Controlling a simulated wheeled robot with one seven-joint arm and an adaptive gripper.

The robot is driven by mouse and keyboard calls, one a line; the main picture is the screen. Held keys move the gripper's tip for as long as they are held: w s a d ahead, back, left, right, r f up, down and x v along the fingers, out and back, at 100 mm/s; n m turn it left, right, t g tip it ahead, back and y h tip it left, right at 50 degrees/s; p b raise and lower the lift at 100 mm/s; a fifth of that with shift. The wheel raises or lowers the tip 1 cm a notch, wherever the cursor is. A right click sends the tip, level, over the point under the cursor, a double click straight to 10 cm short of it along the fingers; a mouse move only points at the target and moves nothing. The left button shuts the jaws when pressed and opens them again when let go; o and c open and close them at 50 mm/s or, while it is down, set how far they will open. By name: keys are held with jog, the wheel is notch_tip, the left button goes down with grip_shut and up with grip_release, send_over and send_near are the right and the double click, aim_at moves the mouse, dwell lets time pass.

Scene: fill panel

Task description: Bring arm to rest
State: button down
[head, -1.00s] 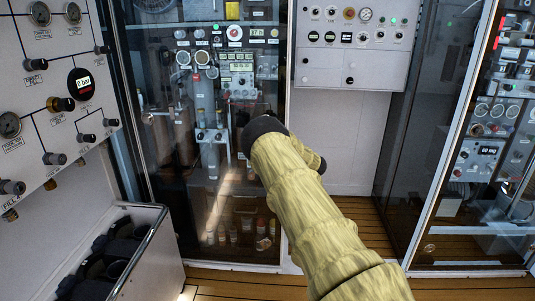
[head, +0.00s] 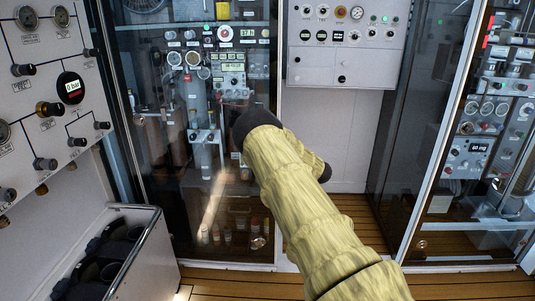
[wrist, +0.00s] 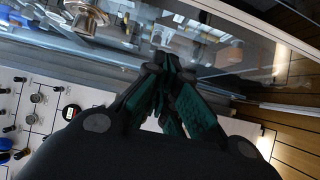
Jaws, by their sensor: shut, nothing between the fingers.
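My arm (head: 300,200), in a pale yellow sleeve, reaches up and to the left across the middle of the head view. Its dark end is in front of the glass cabinet; the fingers cannot be made out there. In the wrist view my gripper (wrist: 162,68) shows black and green fingers drawn together at the tips, shut with nothing between them. The glass cabinet front lies beyond the fingertips; I cannot tell the exact gap.
The fill panel (head: 40,100) with gauges and knobs is at left, above an open bin (head: 140,245) of dark cylinders. The glass cabinet (head: 215,130) stands in the middle, a control box (head: 345,45) hangs at back, another glass cabinet (head: 480,150) is right. Wooden floor (head: 240,283) is below.

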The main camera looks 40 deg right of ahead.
jog(key=shift+s+d, duration=1.45)
jog(key=shift+s, duration=0.9)
jog(key=s+a+f+m+g+h+p, duration=0.1)
jog(key=s+a+f+m+h, duration=0.3)
jog(key=f, duration=0.4)
jog(key=s+a+f+m+g+h+p, duration=0.1)
jog(key=a+f+m, duration=0.4)
jog(key=f, duration=0.2)
jog(key=s+a+f+m+g+h+p, duration=0.15)
jog(key=s+a+f+m+g, duration=0.5)
jog(key=s+a+f, duration=0.75)
jog(key=s+a+m+g+y+p, duration=0.1)
jog(key=s+a+g, duration=0.3)
jog(key=s+a, duration=0.9)
jog(key=s+a+m+g+y+p, duration=0.1)
jog(key=s+a+m+g, duration=0.3)
jog(key=s+a, duration=1)
jog(key=s+g, duration=0.1)
jog(key=s, duration=0.4)
jog(key=shift+s+a+r+m, duration=0.2)
jog(key=shift+r+m, duration=0.05)
jog(key=shift+m, duration=0.1)
